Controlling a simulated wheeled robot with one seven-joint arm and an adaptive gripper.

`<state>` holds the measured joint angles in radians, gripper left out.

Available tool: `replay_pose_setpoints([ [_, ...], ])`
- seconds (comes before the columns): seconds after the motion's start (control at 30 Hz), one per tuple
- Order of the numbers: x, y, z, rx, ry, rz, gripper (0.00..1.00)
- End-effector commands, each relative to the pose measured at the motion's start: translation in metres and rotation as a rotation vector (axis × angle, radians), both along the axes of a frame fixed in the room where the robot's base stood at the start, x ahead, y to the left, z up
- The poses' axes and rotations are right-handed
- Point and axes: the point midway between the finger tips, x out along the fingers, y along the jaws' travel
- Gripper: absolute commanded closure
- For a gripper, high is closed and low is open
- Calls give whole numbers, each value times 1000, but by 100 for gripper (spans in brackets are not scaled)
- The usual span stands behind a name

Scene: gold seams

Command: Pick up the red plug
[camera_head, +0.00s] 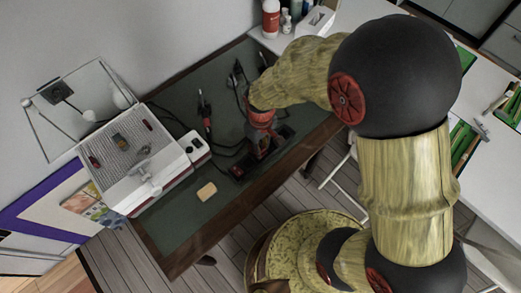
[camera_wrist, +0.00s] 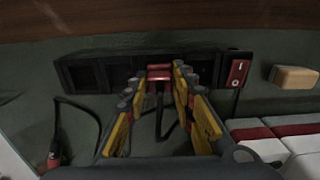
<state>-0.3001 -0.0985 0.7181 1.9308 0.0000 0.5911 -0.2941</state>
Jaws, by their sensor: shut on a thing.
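In the wrist view, the red plug (camera_wrist: 159,74) is between the fingertips of my gripper (camera_wrist: 160,82), which is shut on it. A dark cord hangs from the plug between the fingers. The plug is at the black power strip (camera_wrist: 90,76), and I cannot tell whether it is still seated in a socket. In the head view, my gripper (camera_head: 262,150) points down over the power strip (camera_head: 285,131), and its fingers hide the plug.
A red rocker switch (camera_wrist: 238,72) is on the strip's right end. A tan block (camera_head: 206,191) lies nearby on the green mat (camera_head: 180,220). A white tray (camera_head: 120,170) with small items stands left. A red-handled tool (camera_head: 205,108) with cord lies behind.

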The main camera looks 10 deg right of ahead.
Motion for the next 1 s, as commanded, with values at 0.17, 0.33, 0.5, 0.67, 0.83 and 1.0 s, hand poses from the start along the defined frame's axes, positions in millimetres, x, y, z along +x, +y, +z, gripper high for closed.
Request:
replay_pose_setpoints([
  [0.17,0,0,0,0,0,0,90],
  [0.33,0,0,0,0,0,0,100],
  [0.5,0,0,0,0,0,0,100],
  [0.67,0,0,3,1,-1,0,100],
  [0.83,1,0,18,0,-2,0,100],
  [1.0,-6,-2,43,0,-2,0,100],
])
